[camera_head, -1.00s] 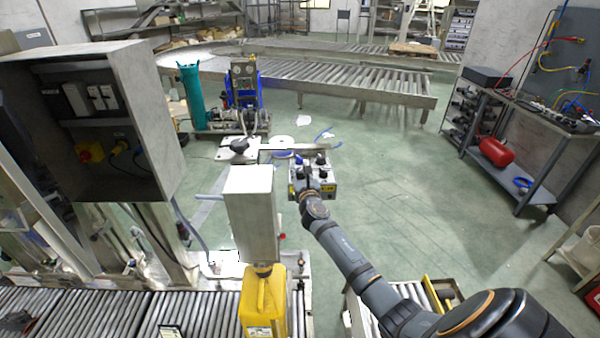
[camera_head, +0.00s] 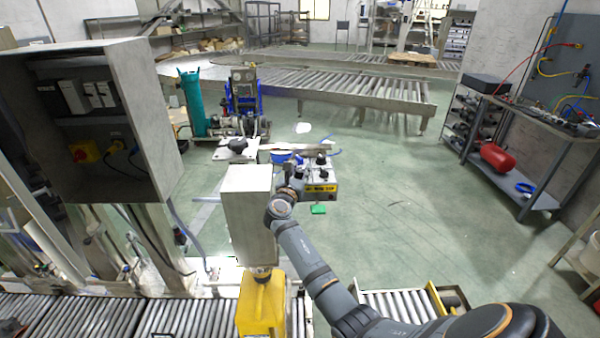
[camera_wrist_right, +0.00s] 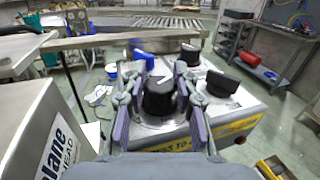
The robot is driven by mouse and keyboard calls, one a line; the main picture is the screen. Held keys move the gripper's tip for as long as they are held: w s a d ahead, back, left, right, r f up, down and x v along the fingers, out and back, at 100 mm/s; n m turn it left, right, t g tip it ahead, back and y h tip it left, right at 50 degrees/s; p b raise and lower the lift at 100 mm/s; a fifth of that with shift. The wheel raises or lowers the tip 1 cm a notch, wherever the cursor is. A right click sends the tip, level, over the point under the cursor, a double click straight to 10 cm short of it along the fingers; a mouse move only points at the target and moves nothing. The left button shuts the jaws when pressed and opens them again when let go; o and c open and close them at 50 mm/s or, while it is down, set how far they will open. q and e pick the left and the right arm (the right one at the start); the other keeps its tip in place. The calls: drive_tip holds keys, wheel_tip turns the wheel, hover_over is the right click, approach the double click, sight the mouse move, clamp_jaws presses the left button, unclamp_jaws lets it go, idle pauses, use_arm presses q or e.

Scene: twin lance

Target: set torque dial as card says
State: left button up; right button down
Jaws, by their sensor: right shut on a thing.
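A grey control box (camera_head: 322,186) with a yellow label strip stands near the picture's middle, with several knobs on its top. My right gripper (camera_head: 287,187) is at its left front corner. In the right wrist view the right gripper (camera_wrist_right: 160,97) is shut with its fingers on both sides of a black dial (camera_wrist_right: 158,95) with a white pointer line. The line slants toward the upper right. A blue-topped knob (camera_wrist_right: 144,59) and two other black knobs (camera_wrist_right: 222,83) stand beside it. The fingers hide part of the dial's surroundings. No readable card shows. My left gripper is not in view.
A grey upright housing (camera_head: 249,212) stands close left of my right gripper, above a yellow canister (camera_head: 262,305). A flat metal bar (camera_head: 290,146) runs behind the control box. A small green piece (camera_head: 318,209) shows below the box. Open floor lies to the right.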

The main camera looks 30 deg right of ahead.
sight(299, 173)
drive_tip(key=c, duration=1)
unclamp_jaws()
drive_tip(key=v, duration=0.7)
drive_tip(key=shift+s+a, duration=0.2)
